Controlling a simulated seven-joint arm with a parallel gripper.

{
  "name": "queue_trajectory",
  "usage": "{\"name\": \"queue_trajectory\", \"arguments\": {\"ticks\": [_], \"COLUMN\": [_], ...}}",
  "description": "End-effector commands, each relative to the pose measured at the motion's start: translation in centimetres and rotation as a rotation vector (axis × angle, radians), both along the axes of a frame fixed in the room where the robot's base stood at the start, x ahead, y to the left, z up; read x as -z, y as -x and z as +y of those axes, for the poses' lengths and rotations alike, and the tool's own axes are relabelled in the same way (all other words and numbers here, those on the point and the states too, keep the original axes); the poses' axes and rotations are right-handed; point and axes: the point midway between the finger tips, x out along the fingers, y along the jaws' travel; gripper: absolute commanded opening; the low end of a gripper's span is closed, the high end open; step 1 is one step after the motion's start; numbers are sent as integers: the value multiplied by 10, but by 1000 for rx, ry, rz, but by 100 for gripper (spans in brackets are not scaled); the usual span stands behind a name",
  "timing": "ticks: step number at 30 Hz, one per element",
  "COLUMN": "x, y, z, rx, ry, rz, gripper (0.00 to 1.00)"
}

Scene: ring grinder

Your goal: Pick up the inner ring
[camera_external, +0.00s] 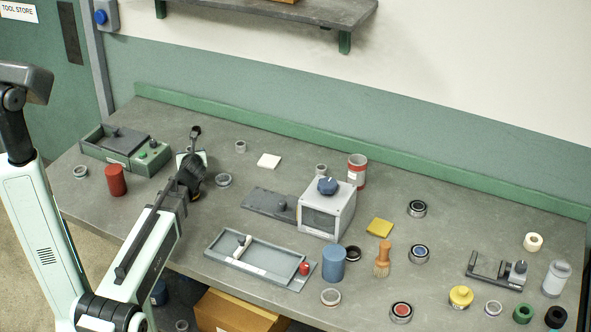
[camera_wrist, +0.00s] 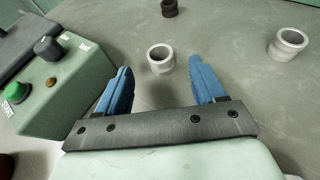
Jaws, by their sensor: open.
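A small grey metal ring (camera_wrist: 161,67) stands on the bench in the wrist view, with its opening facing up. It lies ahead of and between the blue fingertips of my gripper (camera_wrist: 159,74), which is open and holds nothing. Bare bench shows between the ring and each finger. A second, similar grey ring (camera_wrist: 288,46) stands farther right. I cannot tell from looks alone which is the inner ring. In the external view my gripper (camera_external: 194,160) is over the left part of the bench, and the arm hides what is directly beneath it.
A green control box (camera_external: 128,150) stands left of my gripper; its knob and green button show in the wrist view (camera_wrist: 45,100). A red cylinder (camera_external: 116,180) stands close by. A ring (camera_external: 222,181) and a grinder housing (camera_external: 325,211) lie to the right. A dark part (camera_wrist: 169,9) stands ahead.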

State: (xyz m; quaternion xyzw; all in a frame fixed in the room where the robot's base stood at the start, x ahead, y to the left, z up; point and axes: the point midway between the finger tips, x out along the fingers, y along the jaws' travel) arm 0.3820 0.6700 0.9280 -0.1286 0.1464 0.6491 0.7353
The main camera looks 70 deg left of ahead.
Motion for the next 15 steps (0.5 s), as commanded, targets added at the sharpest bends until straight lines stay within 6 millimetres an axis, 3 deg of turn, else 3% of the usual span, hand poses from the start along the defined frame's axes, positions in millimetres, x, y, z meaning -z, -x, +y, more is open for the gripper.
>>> {"name": "queue_trajectory", "arguments": {"ticks": [7, 15], "x": [13, 18], "y": [-5, -6], "z": [34, 44], "rx": [0, 0], "ry": [1, 0], "rz": [0, -1], "gripper": [69, 69]}}
